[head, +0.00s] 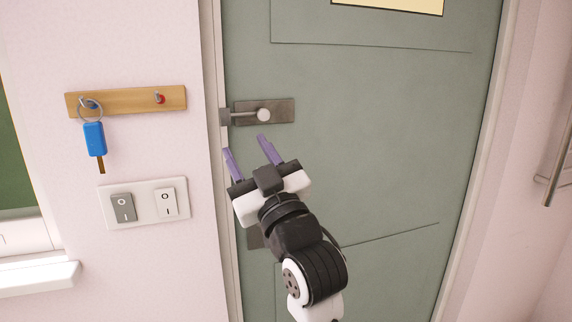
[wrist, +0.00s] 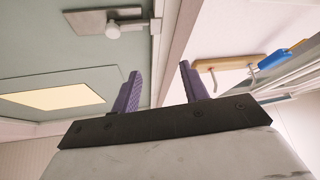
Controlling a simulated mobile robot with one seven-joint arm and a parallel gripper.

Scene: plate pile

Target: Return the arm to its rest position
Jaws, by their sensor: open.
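My gripper (head: 248,149) is open and empty, with its two purple fingers apart. In the head view it is raised in front of the grey-green door, just below the bolt latch (head: 263,113). In the wrist view the open fingers (wrist: 160,88) point toward the door frame, with the latch (wrist: 113,30) at upper left. My arm rises from the lower middle of the head view and hides part of the door and a plate on it.
A grey-green door (head: 370,150) fills the middle. On the pink wall at left are a wooden key rack (head: 125,101) with a blue-tagged key (head: 95,138) and a light switch panel (head: 145,203). A window sill (head: 38,279) juts out at lower left; a metal handle (head: 560,160) is at right.

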